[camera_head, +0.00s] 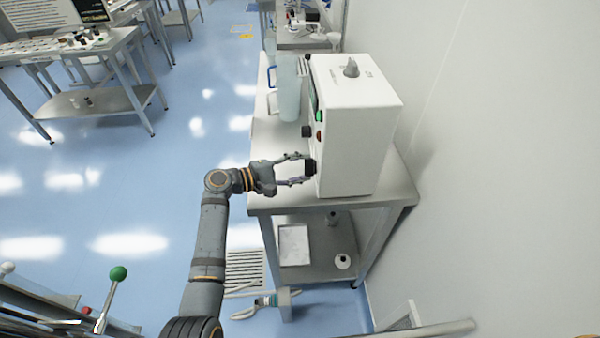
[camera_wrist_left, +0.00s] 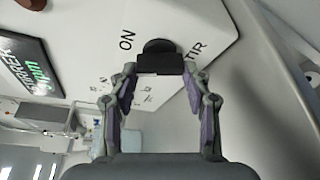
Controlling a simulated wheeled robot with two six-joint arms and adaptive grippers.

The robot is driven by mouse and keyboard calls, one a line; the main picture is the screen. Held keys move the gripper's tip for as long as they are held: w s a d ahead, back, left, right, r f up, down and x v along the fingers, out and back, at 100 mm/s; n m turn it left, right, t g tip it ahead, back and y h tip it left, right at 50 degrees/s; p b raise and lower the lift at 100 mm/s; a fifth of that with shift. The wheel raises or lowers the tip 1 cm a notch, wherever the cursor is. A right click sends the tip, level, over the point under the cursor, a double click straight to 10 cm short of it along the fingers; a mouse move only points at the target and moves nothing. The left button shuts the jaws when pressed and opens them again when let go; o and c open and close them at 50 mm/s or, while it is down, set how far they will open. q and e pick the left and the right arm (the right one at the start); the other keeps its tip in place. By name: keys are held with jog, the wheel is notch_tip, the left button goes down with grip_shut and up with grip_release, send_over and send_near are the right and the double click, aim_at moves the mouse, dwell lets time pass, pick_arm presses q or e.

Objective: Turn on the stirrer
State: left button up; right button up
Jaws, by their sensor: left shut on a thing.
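The stirrer unit is a white box (camera_head: 358,135) on a grey metal table (camera_head: 388,192) by the wall. Its front faces left, with a black knob (camera_head: 310,166) low on the near side. In the left wrist view the knob (camera_wrist_left: 159,63) stands on the white panel (camera_wrist_left: 105,50) beside the printed word "ON" and letters "TIR". My left gripper (camera_head: 304,168) reaches in from the left and is shut on this knob. In the wrist view its two fingers (camera_wrist_left: 160,80) flank the knob's sides. My right gripper is not in view.
The white wall (camera_head: 470,170) is close on the right. Open blue floor (camera_head: 130,190) lies left.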

pick_arm(q)
jog(key=shift+f+m+b, duration=0.1)
jog(key=shift+m+b, duration=0.3)
jog(key=shift+b, duration=0.1)
jog(key=o, duration=1.2)
jog(key=shift+c, duration=0.2)
jog(key=v, duration=0.7)
jog(key=shift+s+a, duration=0.15)
jog(key=shift+a, duration=0.1)
